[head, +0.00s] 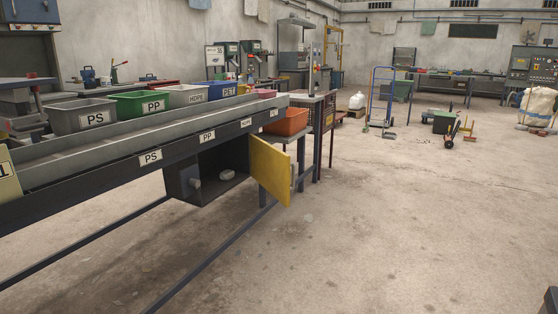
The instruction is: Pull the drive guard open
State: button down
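The drive guard (270,170) is a yellow hinged panel below the long sorting trough. It stands swung out from a dark box (183,181) under the trough. The inside of the box shows, with light grey parts (226,175) in it. A grey upright bar (293,177), perhaps a handle, shows at the panel's right edge.
The long trough (100,160) with labelled bins behind it fills the left. An orange bin (288,121) stands at its right end. A dark low rail (215,255) runs near the floor below. The concrete floor (400,230) to the right is clear. A blue hand truck (382,95) stands farther back.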

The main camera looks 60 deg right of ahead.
aim_at(270, 166)
jog(key=i, duration=0.85)
jog(key=u, duration=0.05)
